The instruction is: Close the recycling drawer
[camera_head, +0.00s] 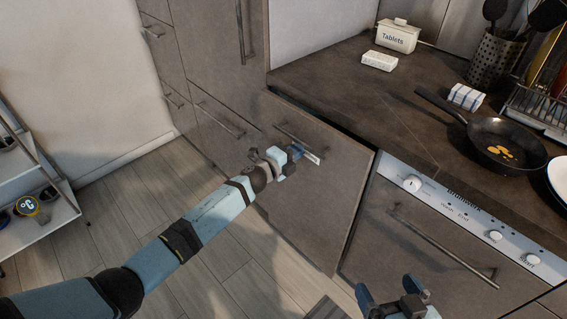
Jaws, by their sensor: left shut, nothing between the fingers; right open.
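The recycling drawer has a tall grey-brown front (312,205) below the counter, left of the dishwasher. A bar handle (290,133) runs near its top edge. The front stands slightly proud of its neighbours, with a narrow dark gap along its top and its right side edge showing. My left gripper (303,152) is shut and empty at the upper part of the front, close to the handle and partly covering it. I cannot tell whether it touches the front. My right gripper (393,300) is open and empty at the bottom edge, low in front of the dishwasher.
The dishwasher (425,235) has a handle and a light control strip. The counter (400,115) holds a frying pan (505,143), a tablets box (397,36), a folded cloth (466,97) and a dish rack. A shelf (38,225) stands at far left. The wooden floor (140,195) between is clear.

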